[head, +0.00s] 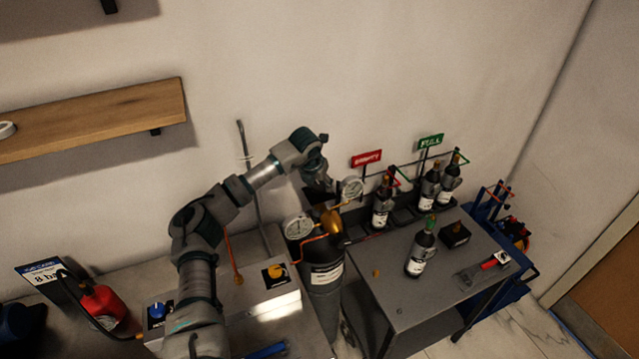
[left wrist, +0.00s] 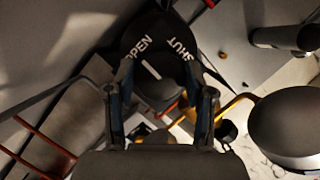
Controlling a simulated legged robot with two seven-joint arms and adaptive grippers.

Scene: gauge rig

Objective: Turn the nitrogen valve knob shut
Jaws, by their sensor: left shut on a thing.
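The black valve knob (left wrist: 158,88) has a white pointer line and sits in front of a dark dial (left wrist: 160,38) marked OPEN and SHUT. The line slants up and left, toward the word OPEN. My left gripper (left wrist: 160,92) is shut on the knob, one finger on each side. In the head view my left gripper (head: 325,190) is at the top of the grey cylinder (head: 325,284), beside the brass regulator (head: 332,222). The knob is hidden there. My right gripper is out of view.
Two round gauges, one at the left (head: 299,228) and one at the right (head: 351,188), flank the regulator closely. A metal table (head: 390,285) with several dark bottles stands to the right. A red extinguisher-like bottle (head: 103,306) is at the left. A wooden shelf (head: 95,120) is on the wall.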

